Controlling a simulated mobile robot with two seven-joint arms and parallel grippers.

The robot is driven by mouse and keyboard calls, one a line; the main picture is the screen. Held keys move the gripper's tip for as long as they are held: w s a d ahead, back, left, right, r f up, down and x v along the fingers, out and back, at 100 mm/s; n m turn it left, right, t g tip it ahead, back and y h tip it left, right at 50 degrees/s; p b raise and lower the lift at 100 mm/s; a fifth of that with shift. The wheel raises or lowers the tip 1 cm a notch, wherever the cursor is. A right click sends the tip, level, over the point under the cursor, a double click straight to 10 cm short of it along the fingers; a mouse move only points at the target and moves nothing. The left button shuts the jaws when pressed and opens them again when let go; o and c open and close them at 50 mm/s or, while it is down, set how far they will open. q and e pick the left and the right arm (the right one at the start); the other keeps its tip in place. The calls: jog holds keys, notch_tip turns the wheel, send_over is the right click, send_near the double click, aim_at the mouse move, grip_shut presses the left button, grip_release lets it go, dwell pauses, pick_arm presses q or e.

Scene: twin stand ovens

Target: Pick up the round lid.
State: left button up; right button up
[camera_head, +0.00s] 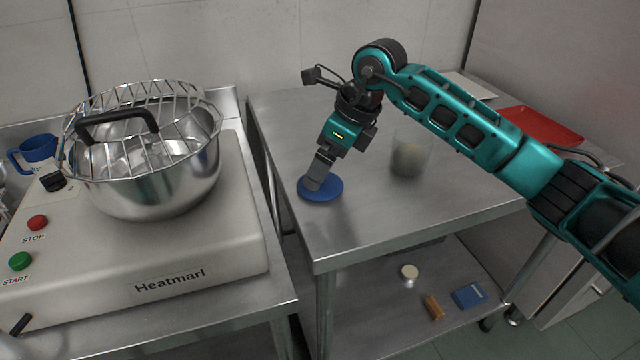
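The round lid (333,188) is a flat blue disc lying on the steel table, close to its left edge. My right arm reaches in from the right, and its gripper (316,184) points down at the lid. The fingertips overlap the left-middle part of the lid in the picture. The fingers are seen as one grey block, so I cannot tell whether they are apart or closed, or whether they grip the lid. My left gripper is not in view.
A clear container (411,157) with pale contents stands right of the gripper on the steel table (350,235). A red tray (545,124) is behind my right arm. The mixer with its steel bowl (150,190) stands left, across a narrow gap. Small items lie on the lower shelf.

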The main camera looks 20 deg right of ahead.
jog(key=x, duration=0.4)
jog(key=shift+d, duration=0.1)
jog(key=shift+c, duration=0.3)
jog(key=c, duration=0.6)
jog(key=shift+c, duration=0.2)
jog(key=shift+r, duration=0.15)
notch_tip(320, 180, up, 20)
jog(key=p, duration=0.1)
jog(key=shift+p, duration=0.35)
